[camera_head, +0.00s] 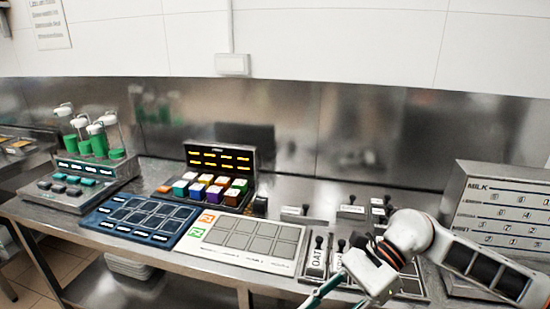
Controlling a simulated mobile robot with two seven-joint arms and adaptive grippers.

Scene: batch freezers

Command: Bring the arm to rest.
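My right arm (409,232) comes in from the right edge, white and dark with orange rings. It bends over the right part of the steel counter (285,187). Its wrist end points down and left, in front of the lever panel (314,262). A thin teal and dark part, seemingly my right gripper (326,289), reaches toward the bottom edge. Its fingertips are too small and cut off to show whether they are open or hold anything. My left arm and gripper are out of view.
A blue slotted tray (118,233) and a pale slotted board (283,266) lie mid-counter. Behind them is a rack of coloured cubes (163,189) with a lit display (218,159). Green dispensers (98,146) stand left; a milk panel (505,213) stands right, close to my arm.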

